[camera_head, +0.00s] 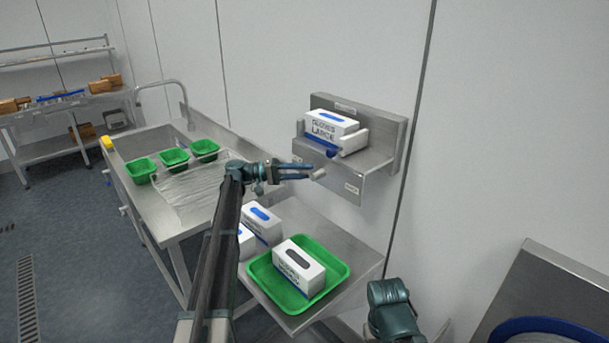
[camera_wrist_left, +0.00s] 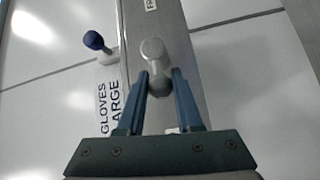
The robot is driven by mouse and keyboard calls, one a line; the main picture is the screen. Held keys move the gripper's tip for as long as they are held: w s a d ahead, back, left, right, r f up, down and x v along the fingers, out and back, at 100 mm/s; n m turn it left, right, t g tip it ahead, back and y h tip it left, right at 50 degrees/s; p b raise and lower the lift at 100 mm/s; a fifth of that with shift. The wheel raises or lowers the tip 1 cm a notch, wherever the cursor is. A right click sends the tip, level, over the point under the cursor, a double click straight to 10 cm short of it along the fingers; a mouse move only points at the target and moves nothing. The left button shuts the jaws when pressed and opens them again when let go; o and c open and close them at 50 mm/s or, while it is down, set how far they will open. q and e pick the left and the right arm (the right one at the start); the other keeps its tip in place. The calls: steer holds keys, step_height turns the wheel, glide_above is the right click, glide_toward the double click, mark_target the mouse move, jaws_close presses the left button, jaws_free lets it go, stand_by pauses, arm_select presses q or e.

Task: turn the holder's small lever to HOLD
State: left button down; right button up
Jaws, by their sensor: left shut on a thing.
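The holder (camera_head: 371,170) is a steel bracket on the wall with a white box (camera_head: 333,128) marked GLOVES LARGE in it. My left gripper (camera_head: 315,172) is at the holder's front face. In the left wrist view, its blue fingers (camera_wrist_left: 159,88) are closed around the stem of a small pale grey lever (camera_wrist_left: 153,50) with a rounded knob. The lever stands on the steel strip, its knob past the fingertips. A dark blue knob (camera_wrist_left: 93,40) is beside it, apart from the fingers. A label (camera_wrist_left: 150,4) is cut off at the top edge. My right gripper does not show, only a teal part of that arm.
Below the holder, a green tray (camera_head: 339,270) with a white glove box stands on a steel table (camera_head: 345,292), more boxes behind my left arm. Another table (camera_head: 150,210) at left holds three green bins. A blue-rimmed round thing (camera_head: 560,325) is at lower right.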

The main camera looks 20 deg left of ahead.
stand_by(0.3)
arm_select(q)
steer(key=c, duration=0.6)
jaws_free()
steer(key=v, duration=1.3)
steer(key=shift+a+b, duration=0.35)
steer(key=shift+a, duration=0.05)
